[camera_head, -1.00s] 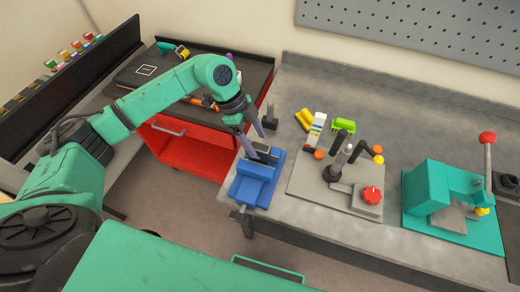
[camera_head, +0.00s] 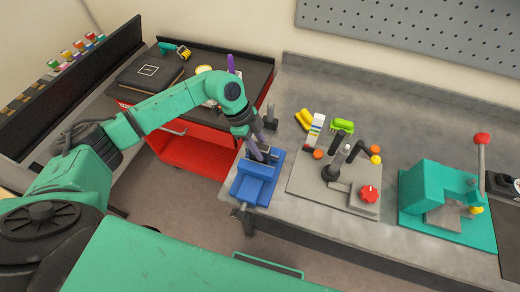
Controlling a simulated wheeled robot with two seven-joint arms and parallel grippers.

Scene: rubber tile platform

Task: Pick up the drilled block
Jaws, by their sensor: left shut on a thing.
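My left gripper (camera_head: 260,150) reaches down from the left to the back end of the blue vise (camera_head: 254,189) at the left end of the grey bench. Its fingers are closed on a small piece at the vise jaws, which I take to be the drilled block. The fingers and jaws hide most of that piece, so its holes do not show. I cannot tell whether it still touches the jaws. My right gripper is not in view.
A dark upright post (camera_head: 270,116) stands just behind the vise. Right of it are a grey plate (camera_head: 310,190) with upright levers and a red knob, and a teal press (camera_head: 425,190). A red cart (camera_head: 195,158) stands at the left.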

